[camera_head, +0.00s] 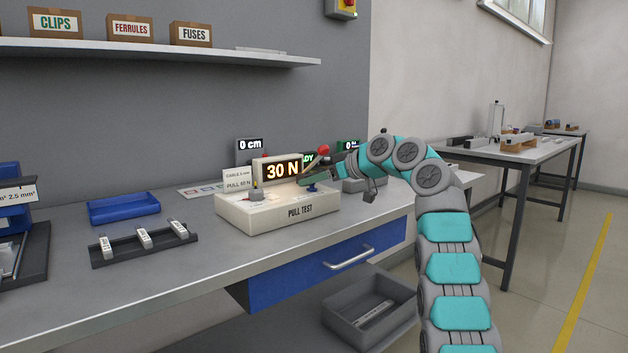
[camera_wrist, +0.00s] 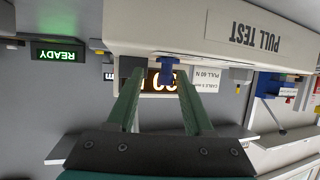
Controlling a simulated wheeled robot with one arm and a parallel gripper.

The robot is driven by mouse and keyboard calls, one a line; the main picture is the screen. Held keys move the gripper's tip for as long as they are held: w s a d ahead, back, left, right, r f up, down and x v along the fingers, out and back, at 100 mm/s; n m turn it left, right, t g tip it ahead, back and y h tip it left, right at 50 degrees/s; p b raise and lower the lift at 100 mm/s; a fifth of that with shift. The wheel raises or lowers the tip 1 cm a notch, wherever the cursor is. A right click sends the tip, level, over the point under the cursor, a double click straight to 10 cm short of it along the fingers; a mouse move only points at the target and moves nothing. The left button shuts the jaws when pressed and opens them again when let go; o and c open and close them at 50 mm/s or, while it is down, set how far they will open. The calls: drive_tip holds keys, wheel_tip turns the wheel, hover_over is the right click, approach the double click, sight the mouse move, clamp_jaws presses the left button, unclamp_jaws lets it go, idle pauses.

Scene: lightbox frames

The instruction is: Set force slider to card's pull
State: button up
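The white pull tester (camera_head: 278,214) stands on the bench and its lit display (camera_head: 283,170) reads 30 N. A card (camera_head: 237,181) stands at its left side; it shows a PULL value in N, but the number is too small to read surely. It also shows in the wrist view (camera_wrist: 206,80). A small blue slider knob (camera_head: 312,188) is on the tester's right side. In the wrist view the knob (camera_wrist: 167,70) appears between the tips of my gripper (camera_wrist: 160,88). The two green fingers are apart, with gaps on both sides of the knob. Contact is not visible.
A red-topped lever (camera_head: 322,151) stands beside my gripper. A green READY sign (camera_wrist: 57,52) is lit. A blue tray (camera_head: 124,208) and a dark rack (camera_head: 144,243) of labelled pieces lie left on the bench. A shelf (camera_head: 150,49) hangs above.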

drive_tip(key=b+v, duration=0.1)
drive_tip(key=v, duration=0.6)
drive_tip(key=shift+s+d+r, duration=0.15)
drive_tip(key=shift+s+d, duration=0.1)
drive_tip(key=shift+d, duration=0.05)
